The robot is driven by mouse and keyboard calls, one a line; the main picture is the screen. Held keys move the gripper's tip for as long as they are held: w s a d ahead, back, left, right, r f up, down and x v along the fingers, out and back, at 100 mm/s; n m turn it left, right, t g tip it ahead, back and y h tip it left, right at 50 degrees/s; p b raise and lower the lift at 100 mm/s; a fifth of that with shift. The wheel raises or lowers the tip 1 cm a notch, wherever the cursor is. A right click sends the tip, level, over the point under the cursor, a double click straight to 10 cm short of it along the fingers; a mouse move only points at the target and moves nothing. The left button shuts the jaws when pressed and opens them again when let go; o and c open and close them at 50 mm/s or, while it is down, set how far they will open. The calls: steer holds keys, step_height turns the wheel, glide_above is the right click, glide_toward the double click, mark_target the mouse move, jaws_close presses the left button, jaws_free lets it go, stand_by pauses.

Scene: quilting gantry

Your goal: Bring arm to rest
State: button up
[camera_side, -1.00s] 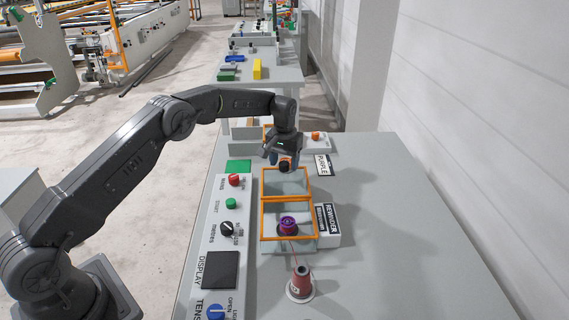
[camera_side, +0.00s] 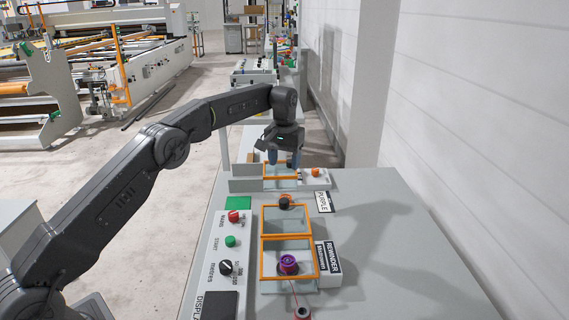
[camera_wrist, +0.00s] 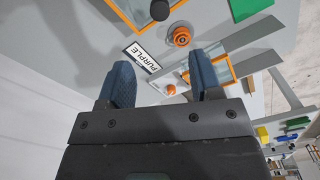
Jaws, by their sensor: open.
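My gripper (camera_side: 284,160) hangs above the far part of the grey work table (camera_side: 375,215). Its blue fingers are apart with nothing between them. In the wrist view my gripper (camera_wrist: 160,85) also shows open and empty, with the PURPLE label (camera_wrist: 143,58) beyond the fingers. A black knob (camera_side: 284,202) at the far orange frame is nearer the camera than my gripper and apart from it.
A control panel (camera_side: 212,275) with coloured buttons lies left. A white wall (camera_side: 470,120) rises right. The table's right part is clear.

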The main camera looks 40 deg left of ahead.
steer(key=s+d+r+m+t, duration=0.1)
steer(key=s+d+r, duration=0.2)
steer(key=s+r, duration=0.55)
steer(key=s+d+r+m+t, duration=0.1)
steer(key=s+d+r+t, duration=0.15)
steer(key=s+r, duration=0.55)
steer(key=s+d+f+m+t, duration=0.1)
steer(key=s+f, duration=0.2)
steer(key=s, duration=0.9)
steer(key=s+d+f+t, duration=0.1)
steer(key=s+f, duration=0.3)
steer(key=s, duration=0.8)
steer(key=shift+s+d+f+m, duration=0.15)
steer(key=shift+d+f+m, duration=0.1)
steer(key=shift+d+m, duration=0.25)
